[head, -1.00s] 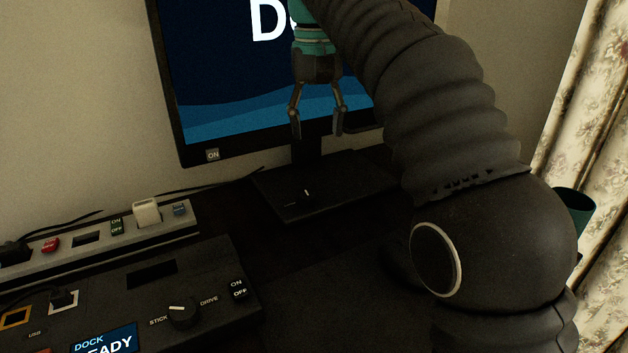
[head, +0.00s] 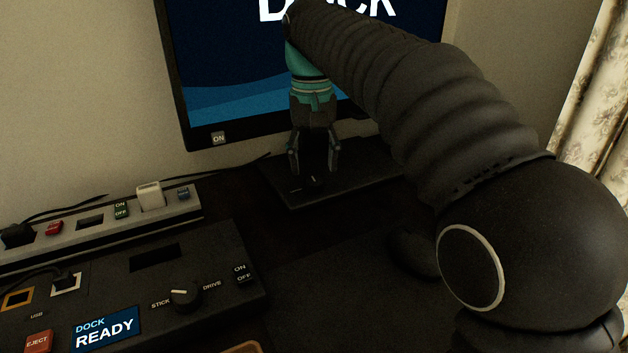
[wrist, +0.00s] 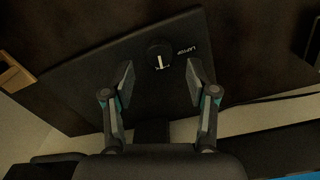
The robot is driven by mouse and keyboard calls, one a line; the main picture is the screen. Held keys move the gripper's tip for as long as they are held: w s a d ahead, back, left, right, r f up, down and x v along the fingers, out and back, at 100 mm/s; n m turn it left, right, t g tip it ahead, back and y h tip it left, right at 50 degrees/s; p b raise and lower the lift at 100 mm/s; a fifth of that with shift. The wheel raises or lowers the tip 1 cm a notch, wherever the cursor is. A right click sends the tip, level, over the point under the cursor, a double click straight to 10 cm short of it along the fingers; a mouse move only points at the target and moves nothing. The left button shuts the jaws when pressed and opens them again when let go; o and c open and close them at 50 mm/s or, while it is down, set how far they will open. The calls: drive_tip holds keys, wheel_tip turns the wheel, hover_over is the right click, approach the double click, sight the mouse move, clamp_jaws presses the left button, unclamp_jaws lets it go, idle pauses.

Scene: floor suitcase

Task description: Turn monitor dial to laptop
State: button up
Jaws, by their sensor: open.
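The monitor dial is a round black knob with a white pointer mark, on the dark monitor base (head: 365,183). In the wrist view the dial (wrist: 157,50) sits just beyond and between my fingertips, with the word LAPTOP printed to its right. The white mark points down in that picture, not at LAPTOP. My gripper (head: 314,172) points down over the base, and in the wrist view (wrist: 160,78) its two fingers are apart with nothing between them. The monitor screen (head: 230,60) reads DOCK, partly hidden by my arm.
A dock box (head: 205,258) with a STICK/DRIVE knob (head: 185,298) and a READY display (head: 105,329) lies at the front left. A power strip (head: 100,230) with switches and plugs runs behind it. The dark desk between the box and the monitor base looks clear.

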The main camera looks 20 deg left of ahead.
sight(314, 181)
drive_tip(key=shift+f, duration=1.9)
drive_tip(key=shift+c, duration=0.3)
clamp_jaws()
